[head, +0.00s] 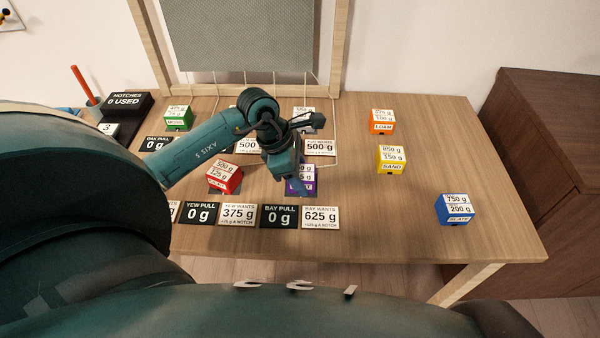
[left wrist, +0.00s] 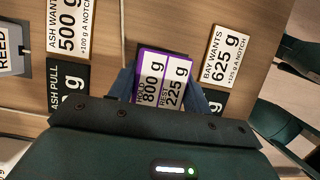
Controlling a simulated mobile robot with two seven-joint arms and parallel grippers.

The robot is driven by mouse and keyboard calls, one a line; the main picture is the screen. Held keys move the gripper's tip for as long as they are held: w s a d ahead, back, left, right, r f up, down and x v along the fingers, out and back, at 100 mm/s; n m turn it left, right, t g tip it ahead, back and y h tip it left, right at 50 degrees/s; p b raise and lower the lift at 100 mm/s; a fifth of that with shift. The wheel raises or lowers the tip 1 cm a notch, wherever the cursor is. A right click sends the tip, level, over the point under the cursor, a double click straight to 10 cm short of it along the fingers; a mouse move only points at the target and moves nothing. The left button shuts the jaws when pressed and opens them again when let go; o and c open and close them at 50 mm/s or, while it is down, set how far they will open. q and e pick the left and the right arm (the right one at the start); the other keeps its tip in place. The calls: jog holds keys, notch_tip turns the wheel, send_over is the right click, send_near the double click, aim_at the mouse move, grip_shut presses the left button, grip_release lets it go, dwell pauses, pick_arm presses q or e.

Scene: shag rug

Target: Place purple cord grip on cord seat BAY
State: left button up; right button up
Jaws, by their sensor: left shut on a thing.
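The purple cord grip (head: 301,188) is a small block with a white weight label, partly hidden behind my left arm in the head view. In the left wrist view the cord grip (left wrist: 162,76) sits between my fingers, its label reading 800 g and 225 g. My left gripper (head: 293,184) is shut on it. Just in front of it are the black BAY PULL card (head: 279,216), reading 0 g, and the white BAY WANTS card (head: 320,217), reading 625 g. I cannot make out the BAY cord seat itself. My right gripper is not in view.
A red block (head: 224,178) lies left of my gripper, a green block (head: 178,118) at the back left. Orange (head: 382,122), yellow (head: 391,159) and blue (head: 455,209) blocks stand on the right. A wooden frame (head: 340,50) with grey cloth and cords rises behind.

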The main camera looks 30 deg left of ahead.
pick_arm(q)
jog(key=o, duration=0.6)
jog(key=shift+f, duration=0.2)
jog(key=o, duration=0.5)
jog(key=shift+r, duration=0.1)
jog(key=shift+c, duration=0.2)
jog(key=shift+r, duration=0.25)
jog(key=v, duration=1.2)
jog(key=shift+s+d+f, duration=0.1)
